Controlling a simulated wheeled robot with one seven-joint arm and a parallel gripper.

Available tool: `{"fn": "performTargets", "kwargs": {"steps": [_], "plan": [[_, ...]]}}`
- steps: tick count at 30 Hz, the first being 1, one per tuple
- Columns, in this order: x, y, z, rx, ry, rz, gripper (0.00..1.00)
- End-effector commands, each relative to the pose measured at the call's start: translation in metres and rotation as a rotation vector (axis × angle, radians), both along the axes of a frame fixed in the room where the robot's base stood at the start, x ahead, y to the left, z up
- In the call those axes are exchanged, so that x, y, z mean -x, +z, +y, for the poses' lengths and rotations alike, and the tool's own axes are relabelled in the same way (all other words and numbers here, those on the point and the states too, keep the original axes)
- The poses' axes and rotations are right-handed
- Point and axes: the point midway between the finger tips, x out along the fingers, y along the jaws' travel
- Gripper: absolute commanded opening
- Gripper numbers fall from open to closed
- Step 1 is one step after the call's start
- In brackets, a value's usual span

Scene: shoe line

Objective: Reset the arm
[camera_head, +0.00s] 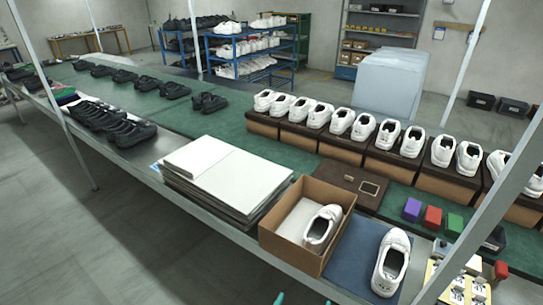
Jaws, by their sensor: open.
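The teal fingertips of my gripper (303,301) just show at the bottom edge of the head view, spread apart with nothing visible between them. The rest of my arm is out of view. The gripper appears in front of the table's near edge, below an open cardboard box (288,240). One white shoe (322,229) lies in the box. Another white shoe (391,262) lies on a blue mat (352,266) to the right of the box.
A stack of white boards (222,177) lies left of the box. White shoes on brown boxes (432,180) line the back. Black shoes (110,123) stand at left. Coloured blocks (432,218) sit at right. Metal posts (480,215) rise along the line. Floor (90,245) at front left is clear.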

Motion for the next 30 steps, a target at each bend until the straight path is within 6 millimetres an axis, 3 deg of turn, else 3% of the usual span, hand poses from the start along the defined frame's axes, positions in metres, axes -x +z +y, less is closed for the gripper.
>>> {"fn": "performTargets", "kwargs": {"steps": [6,14,24,30], "plan": [[0.055,-0.027,0.026,0.004,0.105,-0.023,0.95],[0.125,-0.038,0.054,-0.017,0.198,-0.067,0.95],[0.218,-0.020,0.079,-0.064,0.259,-0.143,0.95],[0.257,-0.001,0.085,-0.084,0.262,-0.184,0.95]]}}
